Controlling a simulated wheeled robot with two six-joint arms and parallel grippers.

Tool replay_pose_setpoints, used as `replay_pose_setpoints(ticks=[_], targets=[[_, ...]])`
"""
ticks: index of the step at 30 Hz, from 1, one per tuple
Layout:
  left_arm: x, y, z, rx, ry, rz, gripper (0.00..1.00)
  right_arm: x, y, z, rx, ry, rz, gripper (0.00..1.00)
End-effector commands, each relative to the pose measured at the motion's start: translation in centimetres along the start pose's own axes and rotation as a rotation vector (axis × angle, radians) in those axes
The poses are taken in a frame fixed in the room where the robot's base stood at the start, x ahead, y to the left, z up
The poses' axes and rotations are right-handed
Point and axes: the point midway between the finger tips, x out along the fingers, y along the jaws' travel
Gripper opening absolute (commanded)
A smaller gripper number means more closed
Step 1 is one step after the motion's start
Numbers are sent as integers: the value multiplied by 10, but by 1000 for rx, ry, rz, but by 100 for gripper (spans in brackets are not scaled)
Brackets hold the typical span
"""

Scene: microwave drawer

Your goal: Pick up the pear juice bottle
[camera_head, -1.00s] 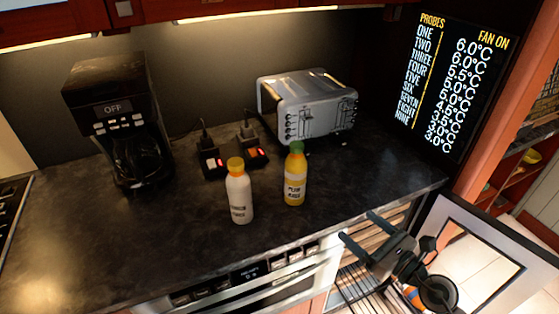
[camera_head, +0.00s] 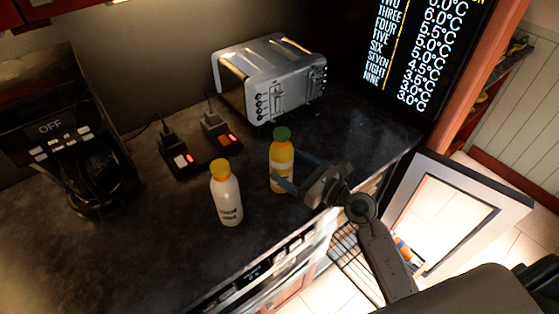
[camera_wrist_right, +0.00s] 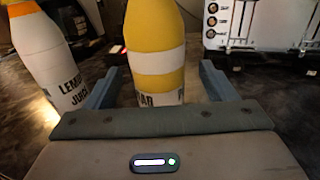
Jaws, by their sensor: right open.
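The pear juice bottle (camera_head: 281,152), yellow with a green cap, stands upright on the dark counter. It fills the middle of the right wrist view (camera_wrist_right: 155,42), where only part of its lettering shows, its cap is out of frame and its lower part is hidden. My right gripper (camera_head: 295,170) is open, with its fingers at the bottle's right side in the head view. In the wrist view its fingertips (camera_wrist_right: 160,85) lie to either side of the bottle, with gaps showing. My left gripper is not in view.
A white lemon juice bottle (camera_head: 226,196) with a yellow cap stands close to the left. A silver toaster (camera_head: 270,78) and two power adapters (camera_head: 178,158) sit behind. A coffee maker (camera_head: 70,135) stands left.

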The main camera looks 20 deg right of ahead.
Motion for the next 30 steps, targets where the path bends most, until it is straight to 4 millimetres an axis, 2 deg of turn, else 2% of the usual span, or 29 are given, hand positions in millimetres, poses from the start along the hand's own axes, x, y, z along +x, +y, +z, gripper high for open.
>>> replay_pose_setpoints(ticks=[5, 9, 13, 22, 23, 30], targets=[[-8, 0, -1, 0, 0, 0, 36, 12, 1, 2, 2, -1, -1, 78], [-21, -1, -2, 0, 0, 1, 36, 33, 3, 3, 4, -1, 0, 78], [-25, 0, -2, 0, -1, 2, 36, 49, 3, 1, 2, -1, 0, 78], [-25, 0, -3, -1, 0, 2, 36, 54, 3, -3, -1, 1, 0, 78], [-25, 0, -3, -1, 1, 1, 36, 54, 3, -3, -1, 1, 0, 76], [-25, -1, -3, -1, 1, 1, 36, 54, 3, -2, 0, 0, 0, 29]])
